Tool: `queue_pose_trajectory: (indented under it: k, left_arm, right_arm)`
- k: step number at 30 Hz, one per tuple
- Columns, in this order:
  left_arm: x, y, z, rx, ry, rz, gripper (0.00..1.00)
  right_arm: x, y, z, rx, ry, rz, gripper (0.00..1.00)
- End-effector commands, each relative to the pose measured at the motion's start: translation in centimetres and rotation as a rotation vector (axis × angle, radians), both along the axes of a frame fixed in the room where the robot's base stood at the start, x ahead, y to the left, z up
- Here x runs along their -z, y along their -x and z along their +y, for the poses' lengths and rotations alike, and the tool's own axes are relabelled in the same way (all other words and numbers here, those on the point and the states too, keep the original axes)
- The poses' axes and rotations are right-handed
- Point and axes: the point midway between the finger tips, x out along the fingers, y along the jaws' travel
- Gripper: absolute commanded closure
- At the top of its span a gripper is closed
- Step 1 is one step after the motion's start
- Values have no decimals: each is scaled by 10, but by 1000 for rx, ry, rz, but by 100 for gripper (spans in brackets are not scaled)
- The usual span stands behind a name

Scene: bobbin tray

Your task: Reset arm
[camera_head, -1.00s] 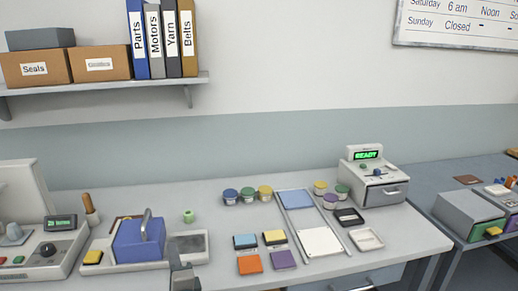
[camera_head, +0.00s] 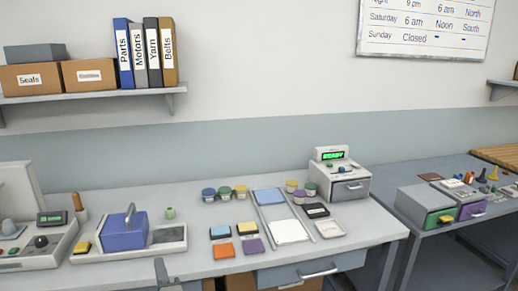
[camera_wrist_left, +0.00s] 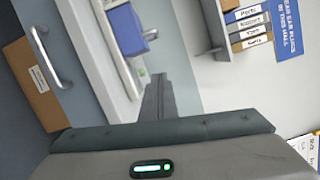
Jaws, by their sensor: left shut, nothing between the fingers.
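My left gripper (camera_head: 161,270) shows at the bottom of the head view, in front of the table's front edge. Its fingers are together with nothing between them, and they also show in the left wrist view (camera_wrist_left: 158,95). It is apart from the blue box with a grey handle (camera_head: 124,232), which sits on a pale tray (camera_head: 173,246) on the table. The blue box also shows in the left wrist view (camera_wrist_left: 126,28). My right gripper is in neither view.
The grey table (camera_head: 385,219) holds several jars, coloured pads, a white panel (camera_head: 291,231) and a device reading READY (camera_head: 338,178). A drawer handle (camera_head: 307,279) juts from the table front. A second table (camera_head: 476,220) stands at the right. A shelf (camera_head: 90,97) hangs above.

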Motion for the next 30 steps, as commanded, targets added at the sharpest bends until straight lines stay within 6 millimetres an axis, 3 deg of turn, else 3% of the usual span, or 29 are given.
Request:
queue_pose_trajectory:
  k: [11,17,23,26,30]
  left_arm:
    - [42,-6,-3,29,39,63,100]
    - [85,-8,-6,53,82,125,100]
    - [151,-5,-10,81,160,218,100]
    - [200,2,-11,95,221,286,100]
    - [285,26,-14,103,342,401,100]
  right_arm:
    - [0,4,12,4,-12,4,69]
    - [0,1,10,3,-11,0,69]
    - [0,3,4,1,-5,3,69]
    - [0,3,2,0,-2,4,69]
    - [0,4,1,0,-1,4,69]
